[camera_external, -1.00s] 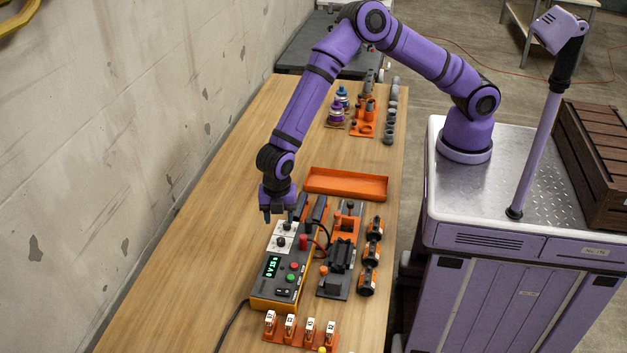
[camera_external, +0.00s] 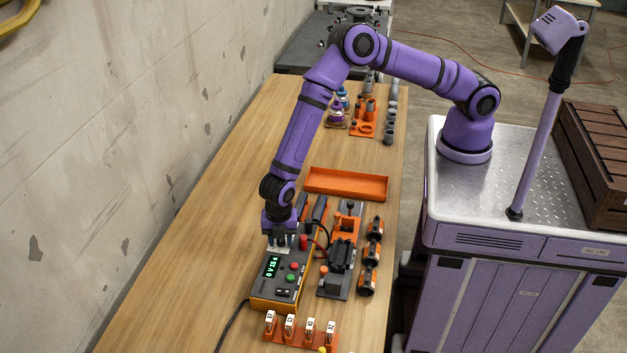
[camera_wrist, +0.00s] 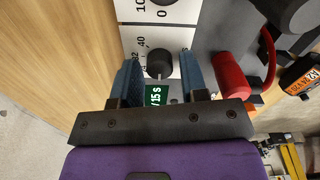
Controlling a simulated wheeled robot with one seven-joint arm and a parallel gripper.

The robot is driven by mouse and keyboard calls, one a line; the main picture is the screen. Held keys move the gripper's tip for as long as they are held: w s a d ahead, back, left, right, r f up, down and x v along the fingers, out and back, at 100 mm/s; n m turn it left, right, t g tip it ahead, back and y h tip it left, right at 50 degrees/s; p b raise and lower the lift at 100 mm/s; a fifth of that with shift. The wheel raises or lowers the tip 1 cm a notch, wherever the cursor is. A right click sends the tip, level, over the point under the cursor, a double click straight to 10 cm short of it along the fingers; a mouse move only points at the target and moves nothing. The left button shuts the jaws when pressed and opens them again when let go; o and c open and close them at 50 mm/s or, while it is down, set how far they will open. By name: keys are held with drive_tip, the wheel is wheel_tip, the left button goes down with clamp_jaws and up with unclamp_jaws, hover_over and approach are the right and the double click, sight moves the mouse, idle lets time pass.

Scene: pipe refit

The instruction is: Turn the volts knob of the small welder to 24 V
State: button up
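The small welder (camera_external: 266,291) lies on the bench, with a green-lit display (camera_external: 272,267), a red and a green button. In the wrist view, a black round knob (camera_wrist: 160,63) sits on a white dial plate marked with 40 and other numbers. A second knob (camera_wrist: 161,3) on another white plate is cut by the top edge. My gripper (camera_wrist: 160,68) is open, with one blue finger on each side of the first knob and small gaps visible. In the outside view my gripper (camera_external: 279,246) is low over the welder's dials and hides the knobs. The display's (camera_wrist: 157,95) wrist-view text seems to include "15 s".
A red plug (camera_wrist: 231,74) with a cable stands right of the knob. A black and orange fixture (camera_external: 340,256) and several orange-ended cylinders (camera_external: 371,255) are to the welder's right. An orange tray (camera_external: 346,184) lies behind. An orange rack (camera_external: 299,334) of white-labelled pieces stands in front.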

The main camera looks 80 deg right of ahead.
drive_tip(key=c, duration=0.6)
drive_tip(key=shift+m, duration=0.3)
drive_tip(key=m, duration=0.4)
drive_tip(key=shift+w+m, duration=0.1)
drive_tip(key=shift+m, duration=2)
drive_tip(key=o, duration=0.9)
